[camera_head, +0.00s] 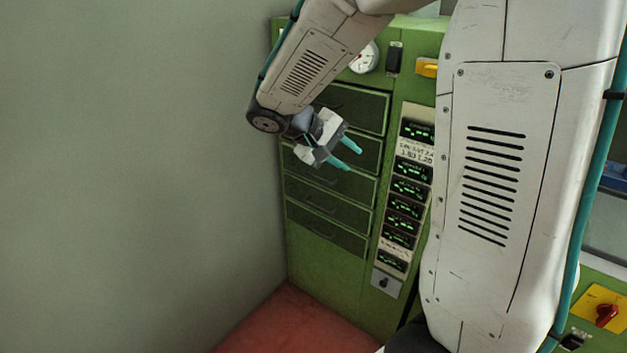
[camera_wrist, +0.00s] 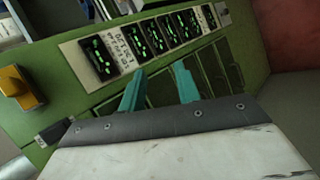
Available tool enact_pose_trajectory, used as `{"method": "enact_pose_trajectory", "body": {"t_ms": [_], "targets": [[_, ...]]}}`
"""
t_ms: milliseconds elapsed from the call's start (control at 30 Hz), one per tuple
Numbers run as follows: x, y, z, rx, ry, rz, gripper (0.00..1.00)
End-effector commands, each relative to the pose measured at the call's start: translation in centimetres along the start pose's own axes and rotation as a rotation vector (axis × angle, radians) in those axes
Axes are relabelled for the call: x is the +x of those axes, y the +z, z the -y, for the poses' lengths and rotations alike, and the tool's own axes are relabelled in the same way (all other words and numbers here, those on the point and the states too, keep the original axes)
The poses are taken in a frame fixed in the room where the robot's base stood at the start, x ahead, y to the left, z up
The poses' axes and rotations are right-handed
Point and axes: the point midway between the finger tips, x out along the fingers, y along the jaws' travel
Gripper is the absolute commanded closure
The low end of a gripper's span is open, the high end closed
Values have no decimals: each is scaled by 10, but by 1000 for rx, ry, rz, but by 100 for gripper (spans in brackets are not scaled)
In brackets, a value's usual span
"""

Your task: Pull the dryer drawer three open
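The green dryer cabinet (camera_head: 335,283) stands against the grey wall, with a column of dark mesh drawers on its front. All the drawers look shut. Counting from the top, the third drawer (camera_head: 352,190) is partly behind my gripper in the head view. No drawer numbers are readable. My gripper (camera_head: 347,154) is in front of the second and third drawers, its two teal fingers apart and empty. In the wrist view my gripper (camera_wrist: 159,82) also shows open, with drawer fronts (camera_wrist: 214,72) beyond it. I cannot tell whether the fingers touch the cabinet.
A panel of green-lit displays (camera_head: 405,205) runs down the right of the drawers. A gauge (camera_head: 366,57), a black switch (camera_head: 394,58) and a yellow switch (camera_head: 427,68) are above. The red floor (camera_head: 285,325) is clear at the lower left. My arm hides much of the right side.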

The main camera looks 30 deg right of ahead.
Motion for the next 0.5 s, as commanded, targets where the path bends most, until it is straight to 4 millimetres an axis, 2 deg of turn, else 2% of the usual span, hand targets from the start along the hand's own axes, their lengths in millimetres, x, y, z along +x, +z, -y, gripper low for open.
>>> {"method": "enact_pose_trajectory", "body": {"t_ms": [33, 167, 300, 400, 500], "targets": [[10, -23, 9, -17, 60, -9, 68], [33, -81, 29, -39, 212, -73, 68], [60, -141, 66, -74, 348, -177, 68], [78, -176, 97, -101, 419, -259, 68], [95, -203, 127, -124, 465, -335, 68]]}}
